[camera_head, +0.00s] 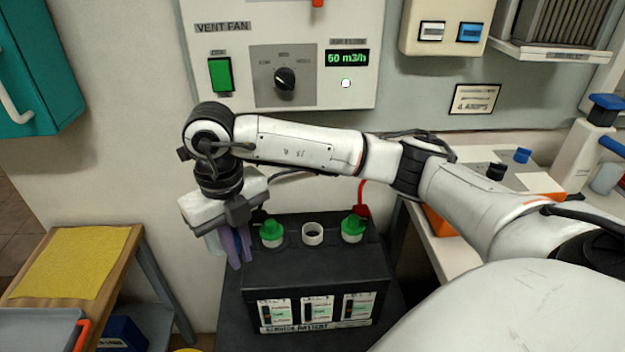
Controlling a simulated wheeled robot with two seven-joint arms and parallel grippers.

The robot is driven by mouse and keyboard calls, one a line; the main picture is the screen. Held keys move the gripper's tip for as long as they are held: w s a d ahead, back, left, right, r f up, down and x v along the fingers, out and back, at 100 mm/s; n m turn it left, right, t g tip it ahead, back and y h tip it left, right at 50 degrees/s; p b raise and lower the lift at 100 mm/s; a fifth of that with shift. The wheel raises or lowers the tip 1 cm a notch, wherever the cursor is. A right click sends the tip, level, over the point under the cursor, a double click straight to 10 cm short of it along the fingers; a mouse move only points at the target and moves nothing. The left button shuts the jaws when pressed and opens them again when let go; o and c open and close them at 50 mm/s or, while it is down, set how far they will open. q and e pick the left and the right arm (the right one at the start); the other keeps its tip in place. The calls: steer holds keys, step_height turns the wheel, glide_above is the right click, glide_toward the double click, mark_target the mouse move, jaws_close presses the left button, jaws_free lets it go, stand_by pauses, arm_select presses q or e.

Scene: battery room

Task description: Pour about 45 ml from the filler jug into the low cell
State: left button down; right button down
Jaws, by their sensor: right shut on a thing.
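A black battery (315,268) stands low in the middle with three cell openings on top. The left and right openings have green caps (272,233); the middle cell opening (313,235) is a bare white ring. Labelled level windows (316,310) are on its front, too small to read surely. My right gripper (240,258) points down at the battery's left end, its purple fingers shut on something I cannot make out. A pale shape (213,243) shows beside them. I cannot surely identify the filler jug; a white container with a blue top (582,155) stands at the right. My left gripper is not in view.
A vent fan panel (285,25) is on the wall behind my right arm. A wooden stand with a yellow mat (70,262) and a grey tray (38,328) are at the left. A bench (450,250) with small items is at the right.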

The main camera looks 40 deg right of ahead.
steer(key=m, duration=0.4)
steer(key=shift+w+d, duration=0.1)
steer(key=shift+w, duration=0.3)
steer(key=m, duration=0.2)
steer(key=w+m+p, duration=0.1)
steer(key=m, duration=0.2)
steer(key=shift+d+f, duration=0.1)
steer(key=shift+d, duration=0.05)
steer(key=m, duration=0.3)
steer(key=w+m, duration=0.1)
steer(key=m, duration=0.6)
steer(key=shift+w+d+f+m+p, duration=0.3)
steer(key=shift+w+d+m+p, duration=0.05)
steer(key=shift+w+m, duration=0.05)
steer(key=shift+d+r+y, duration=0.1)
steer(key=shift+y, duration=0.3)
steer(key=s+d+r+t+y, duration=0.1)
steer(key=d+r+y, duration=0.3)
steer(key=y, duration=0.5)
steer(key=shift+d+r+t, duration=0.3)
steer(key=shift+d+t, duration=0.3)
steer(key=shift+d, duration=0.05)
